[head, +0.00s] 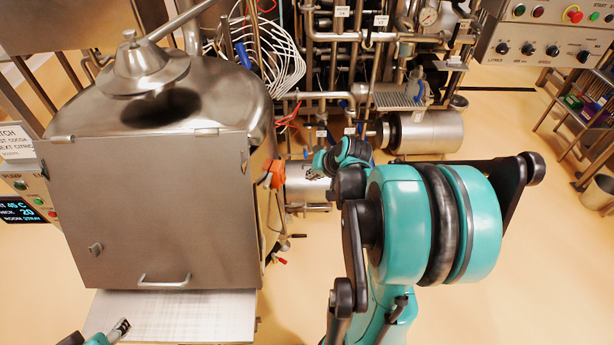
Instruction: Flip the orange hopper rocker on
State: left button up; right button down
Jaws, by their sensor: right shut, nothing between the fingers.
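The orange hopper rocker (272,174) is on the right side of the steel hopper (165,210), near the edge of its front panel. It is small here, and I cannot tell which way it is tipped. My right gripper (312,171) is shut and empty, a short way to the right of the rocker, with a visible gap between them in the picture. My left gripper (122,327) is at the bottom left, over the pale plate below the hopper. Only its tip shows, and I cannot tell whether it is open.
A pale plate (215,310) lies below the hopper's front panel. Pipes and a steel cylinder (425,132) stand behind my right arm. A control panel (540,38) with knobs and a red button is at the top right. The floor (555,270) at right is clear.

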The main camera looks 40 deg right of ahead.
aim_at(283, 176)
jog(key=w+a+f+b, duration=0.2)
jog(key=w+f, duration=0.5)
jog(key=shift+w, duration=0.4)
jog(key=shift+w+a+f+b, duration=0.15)
jog(key=shift+w+a+b, duration=0.1)
jog(key=shift+b, duration=0.3)
